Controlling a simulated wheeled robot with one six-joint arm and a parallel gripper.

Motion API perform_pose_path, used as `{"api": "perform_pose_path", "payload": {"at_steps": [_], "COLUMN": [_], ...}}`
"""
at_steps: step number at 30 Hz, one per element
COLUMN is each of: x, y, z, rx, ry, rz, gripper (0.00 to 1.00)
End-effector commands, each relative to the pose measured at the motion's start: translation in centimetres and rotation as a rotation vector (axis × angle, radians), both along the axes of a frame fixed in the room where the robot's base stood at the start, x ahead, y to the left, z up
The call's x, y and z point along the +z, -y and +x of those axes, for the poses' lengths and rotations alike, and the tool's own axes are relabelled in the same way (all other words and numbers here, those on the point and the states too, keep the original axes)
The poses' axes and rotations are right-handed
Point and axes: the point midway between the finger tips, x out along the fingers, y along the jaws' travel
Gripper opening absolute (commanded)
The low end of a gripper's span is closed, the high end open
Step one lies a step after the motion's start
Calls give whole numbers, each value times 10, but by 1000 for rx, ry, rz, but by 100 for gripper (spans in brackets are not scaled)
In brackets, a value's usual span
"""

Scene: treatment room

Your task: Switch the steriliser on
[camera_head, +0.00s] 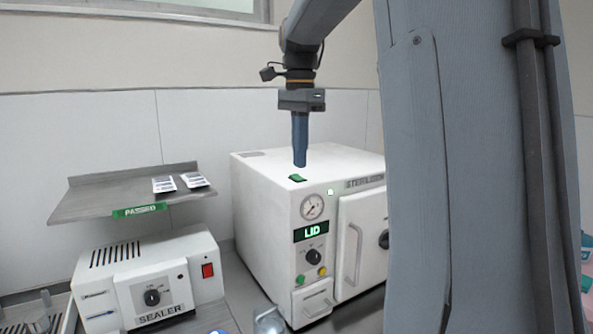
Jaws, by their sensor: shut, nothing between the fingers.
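The steriliser (270,200) is a white box with a gauge, a dial and small coloured buttons on its front. Its display (311,231) reads "LID" in green. A green rocker switch (297,178) sits on its top near the front left edge.
A white sealer (150,275) with a red switch (207,270) stands at the left. Above it a grey shelf (110,195) labelled "PASSED" holds two small packets (164,184). A glass-like vessel (269,321) stands in front of the steriliser. Free air surrounds my gripper.

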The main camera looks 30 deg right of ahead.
Motion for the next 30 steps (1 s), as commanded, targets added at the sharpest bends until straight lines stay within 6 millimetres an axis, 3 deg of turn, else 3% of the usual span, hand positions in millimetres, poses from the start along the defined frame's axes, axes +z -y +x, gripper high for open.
{"api": "perform_pose_path", "payload": {"at_steps": [18, 30], "x": [44, 44], "y": [0, 0], "z": [-1, 0], "rx": [0, 0], "ry": [0, 0], "rz": [0, 0], "gripper": [0, 0]}}
